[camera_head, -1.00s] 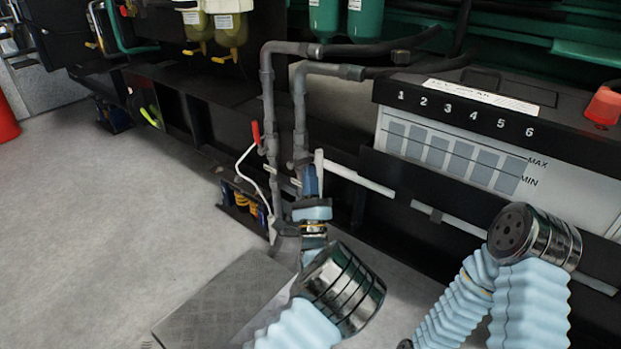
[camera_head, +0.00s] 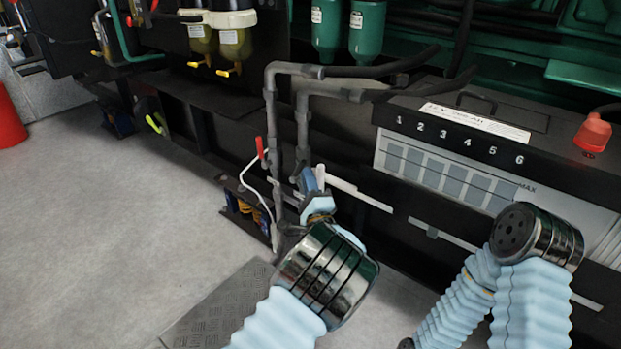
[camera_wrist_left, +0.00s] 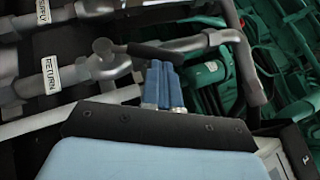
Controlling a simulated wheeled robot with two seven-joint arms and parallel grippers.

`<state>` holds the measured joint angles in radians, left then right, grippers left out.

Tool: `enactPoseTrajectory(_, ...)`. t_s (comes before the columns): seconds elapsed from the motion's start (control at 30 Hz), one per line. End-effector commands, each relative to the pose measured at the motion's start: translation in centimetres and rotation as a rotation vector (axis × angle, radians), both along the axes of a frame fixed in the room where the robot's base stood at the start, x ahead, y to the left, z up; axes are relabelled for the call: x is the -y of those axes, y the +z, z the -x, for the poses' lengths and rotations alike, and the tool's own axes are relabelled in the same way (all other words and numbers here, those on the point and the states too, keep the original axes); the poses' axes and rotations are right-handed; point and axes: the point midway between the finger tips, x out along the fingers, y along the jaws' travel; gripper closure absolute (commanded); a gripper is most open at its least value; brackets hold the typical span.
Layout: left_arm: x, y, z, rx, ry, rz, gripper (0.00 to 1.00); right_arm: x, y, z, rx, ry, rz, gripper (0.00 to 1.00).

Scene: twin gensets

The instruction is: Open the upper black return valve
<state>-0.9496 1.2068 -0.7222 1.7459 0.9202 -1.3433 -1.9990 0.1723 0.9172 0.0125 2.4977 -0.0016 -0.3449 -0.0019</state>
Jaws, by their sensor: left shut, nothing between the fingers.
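The return pipe (camera_wrist_left: 95,68), with a white RETURN tag (camera_wrist_left: 51,73), crosses the left wrist view. A valve with a black lever (camera_wrist_left: 150,50) sits on it, the lever lying roughly along the pipe. My left gripper (camera_wrist_left: 160,68) is shut and empty, its blue fingertips right by the lever. I cannot tell whether they touch it. In the head view my left gripper (camera_head: 308,178) is in front of the lower part of the right-hand grey pipe (camera_head: 302,130), and the black lever cannot be made out there. My right gripper is not in view.
A red-handled valve (camera_head: 260,148) is on the neighbouring pipe, just left. A battery box (camera_head: 450,150) numbered 1 to 6 stands at the right. A dark rail runs behind my gripper. The grey floor (camera_head: 100,230) at left is clear.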

Motion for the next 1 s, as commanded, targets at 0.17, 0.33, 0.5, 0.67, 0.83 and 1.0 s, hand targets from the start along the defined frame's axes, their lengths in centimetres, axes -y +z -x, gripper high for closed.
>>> enactPoseTrajectory(0.17,-0.7,1.8,-0.5,-0.088,0.002,0.122,1.0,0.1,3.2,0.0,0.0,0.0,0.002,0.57)
enactPoseTrajectory(0.33,-1.2,2.3,-0.8,-0.157,0.002,0.216,1.0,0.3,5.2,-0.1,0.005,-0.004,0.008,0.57)
enactPoseTrajectory(0.5,-1.7,2.5,-1.2,-0.205,0.002,0.282,1.0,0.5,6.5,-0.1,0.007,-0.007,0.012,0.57)
enactPoseTrajectory(0.67,-1.9,2.5,-1.3,-0.232,0.002,0.32,1.0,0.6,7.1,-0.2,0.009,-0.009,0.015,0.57)
enactPoseTrajectory(0.83,-2.0,2.4,-1.4,-0.245,0.002,0.336,1.0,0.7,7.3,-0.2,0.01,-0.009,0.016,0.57)
enactPoseTrajectory(1.0,-2.0,2.3,-1.4,-0.247,0.002,0.338,1.0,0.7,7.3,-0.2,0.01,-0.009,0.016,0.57)
